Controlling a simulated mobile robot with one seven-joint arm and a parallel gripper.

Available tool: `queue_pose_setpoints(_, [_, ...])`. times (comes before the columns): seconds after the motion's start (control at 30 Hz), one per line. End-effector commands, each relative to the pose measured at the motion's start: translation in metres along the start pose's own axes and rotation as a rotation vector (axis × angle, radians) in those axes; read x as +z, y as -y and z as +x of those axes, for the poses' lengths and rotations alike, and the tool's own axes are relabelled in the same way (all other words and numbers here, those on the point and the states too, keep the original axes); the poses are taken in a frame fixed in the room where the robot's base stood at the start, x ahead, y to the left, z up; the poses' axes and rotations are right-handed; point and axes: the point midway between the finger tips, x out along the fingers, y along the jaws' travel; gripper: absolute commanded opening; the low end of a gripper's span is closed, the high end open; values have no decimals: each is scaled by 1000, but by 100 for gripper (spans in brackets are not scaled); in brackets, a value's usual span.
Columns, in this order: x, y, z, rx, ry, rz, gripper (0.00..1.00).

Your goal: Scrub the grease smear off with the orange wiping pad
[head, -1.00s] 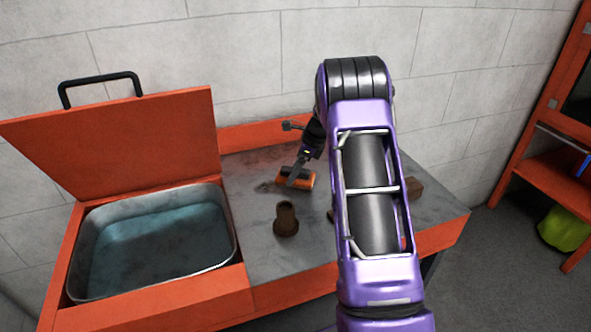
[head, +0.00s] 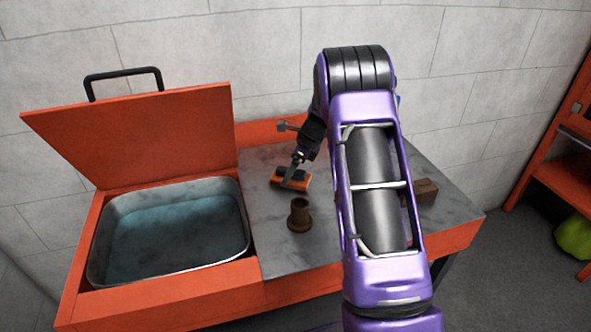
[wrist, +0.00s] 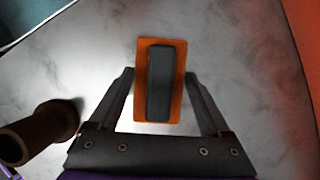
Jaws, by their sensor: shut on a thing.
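The orange wiping pad (head: 278,182) lies at the worktop near the back, with a dark grip block on top. In the wrist view the pad (wrist: 143,100) sits between my two fingers. My gripper (wrist: 160,76) is shut on the pad; it also shows in the head view (head: 291,178). The pad looks flat against the grey worktop (head: 262,230), though exact contact is hard to tell. I cannot make out a distinct grease smear now; the pad covers the spot where a dark patch showed earlier.
A brown flanged cylinder (head: 300,216) stands just in front of the pad, and shows at left in the wrist view (wrist: 40,132). An open water-filled basin (head: 170,235) with a raised orange lid (head: 140,135) is at left. A brown block (head: 426,190) lies right of my arm.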

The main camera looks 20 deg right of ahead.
Motion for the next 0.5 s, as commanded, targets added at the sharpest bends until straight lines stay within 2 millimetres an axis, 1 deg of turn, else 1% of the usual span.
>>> queue_pose_setpoints(0.03, [1,-4,5,9,-2,0,37])
queue_pose_setpoints(0.3, [17,-17,11,11,-2,-2,37])
queue_pose_setpoints(0.5, [24,-22,13,10,-2,0,37])
